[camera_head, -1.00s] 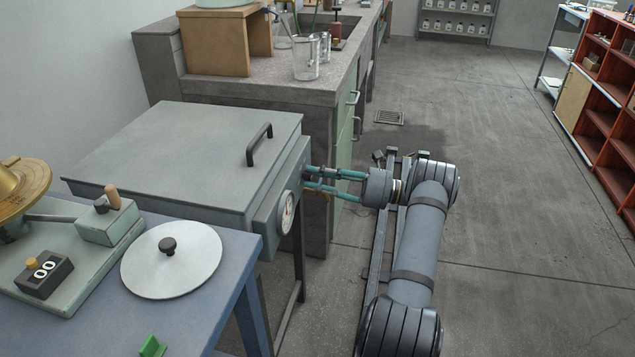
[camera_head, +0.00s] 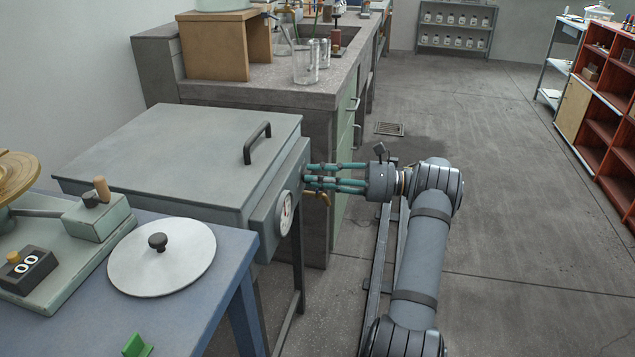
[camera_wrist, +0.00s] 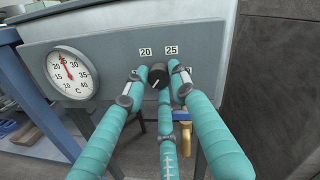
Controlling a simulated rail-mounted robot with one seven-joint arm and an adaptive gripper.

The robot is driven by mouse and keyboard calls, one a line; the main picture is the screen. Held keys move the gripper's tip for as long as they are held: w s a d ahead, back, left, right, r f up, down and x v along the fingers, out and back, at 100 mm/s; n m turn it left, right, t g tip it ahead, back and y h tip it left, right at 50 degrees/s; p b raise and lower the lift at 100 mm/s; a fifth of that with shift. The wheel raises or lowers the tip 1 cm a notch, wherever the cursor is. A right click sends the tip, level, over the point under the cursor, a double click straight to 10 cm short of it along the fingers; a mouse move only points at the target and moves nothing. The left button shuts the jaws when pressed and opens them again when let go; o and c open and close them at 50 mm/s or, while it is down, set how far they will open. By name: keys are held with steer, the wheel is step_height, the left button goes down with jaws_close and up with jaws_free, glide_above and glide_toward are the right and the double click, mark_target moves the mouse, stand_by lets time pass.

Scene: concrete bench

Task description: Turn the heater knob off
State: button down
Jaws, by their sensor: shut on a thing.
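The heater is a grey box (camera_head: 170,150) with a flat lid and a black handle. Its side panel (camera_wrist: 110,45) carries a white dial (camera_wrist: 72,73) marked in C, and labels 20 and 25. The dark round knob (camera_wrist: 158,75) sits below these labels, partly covered by my fingertips. My gripper (camera_head: 308,178) has teal fingers and reaches the panel from the right. In the wrist view, my gripper (camera_wrist: 160,78) is shut around the knob, with fingers on its left, right and lower sides. The knob is hidden in the head view.
A brass valve handle (camera_wrist: 182,117) is just below the knob, close to my fingers. A blue table (camera_head: 200,285) with a round metal lid (camera_head: 162,258) stands in front of the heater. A stone bench (camera_head: 290,90) is behind. Open floor (camera_head: 500,220) lies to the right.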

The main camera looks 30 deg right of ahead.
steer(key=shift+f+n+b, duration=0.1)
steer(key=shift+n+b, duration=0.2)
steer(key=shift+n, duration=0.6)
steer(key=c, duration=1.5)
jaws_free()
steer(key=shift+o, duration=0.5)
steer(key=shift+d, duration=0.1)
steer(key=v, duration=0.8)
steer(key=shift+r, duration=0.2)
steer(key=shift+w, duration=0.1)
